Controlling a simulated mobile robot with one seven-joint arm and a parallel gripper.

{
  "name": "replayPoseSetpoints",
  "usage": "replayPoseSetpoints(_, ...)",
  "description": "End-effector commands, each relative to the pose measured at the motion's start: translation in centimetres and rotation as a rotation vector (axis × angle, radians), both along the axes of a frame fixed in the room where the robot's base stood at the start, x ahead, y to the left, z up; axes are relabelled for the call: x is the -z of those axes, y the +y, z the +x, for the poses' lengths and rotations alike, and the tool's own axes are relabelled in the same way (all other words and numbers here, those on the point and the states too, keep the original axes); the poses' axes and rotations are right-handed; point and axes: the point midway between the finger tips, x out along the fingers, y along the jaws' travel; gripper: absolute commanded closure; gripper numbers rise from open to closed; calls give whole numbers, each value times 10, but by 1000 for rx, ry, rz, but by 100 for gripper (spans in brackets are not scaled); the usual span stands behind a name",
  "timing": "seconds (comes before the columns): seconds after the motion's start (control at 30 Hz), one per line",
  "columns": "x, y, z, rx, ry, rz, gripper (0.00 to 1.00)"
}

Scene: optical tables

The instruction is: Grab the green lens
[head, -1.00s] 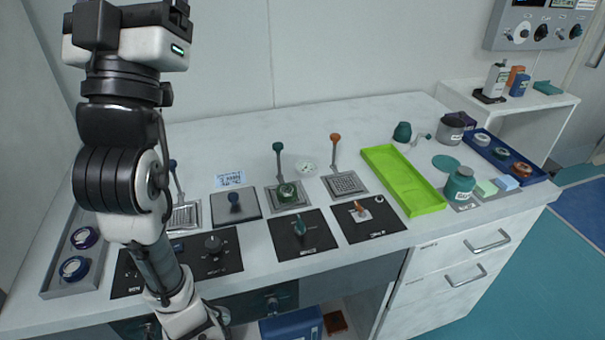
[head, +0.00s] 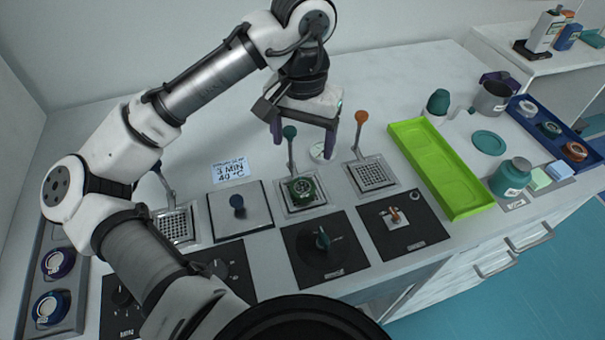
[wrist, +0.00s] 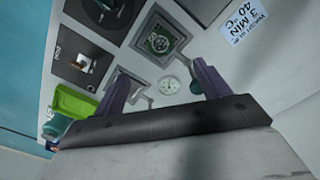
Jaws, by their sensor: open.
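A green-rimmed round lens (head: 303,189) sits on a square metal plate (head: 290,209) in the middle of the table, in front of a lever with a dark green knob (head: 289,132). It also shows in the wrist view (wrist: 160,43), beyond the fingers. My gripper (head: 304,142) is open and empty, above and behind the lens, with its purple fingers spread near the green-knobbed lever. In the wrist view, my gripper (wrist: 158,78) has a small white dial (wrist: 168,85) showing between its fingers.
An orange-knobbed lever (head: 361,117) stands to the right of my gripper. A lime green tray (head: 440,170) lies farther right. A sign reading 3 MIN 40 °C (head: 230,169) and a dark-knobbed plate (head: 238,204) are to the left. The table's back is mostly clear.

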Motion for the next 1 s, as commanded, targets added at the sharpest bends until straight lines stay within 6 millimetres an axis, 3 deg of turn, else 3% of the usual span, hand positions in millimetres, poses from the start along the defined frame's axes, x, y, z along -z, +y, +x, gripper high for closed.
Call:
replayPoseSetpoints(0.3, 60, 0, 0, 0, 0, -3, 25)
replayPoseSetpoints(1.0, 128, 0, 3, 3, -3, -4, 25)
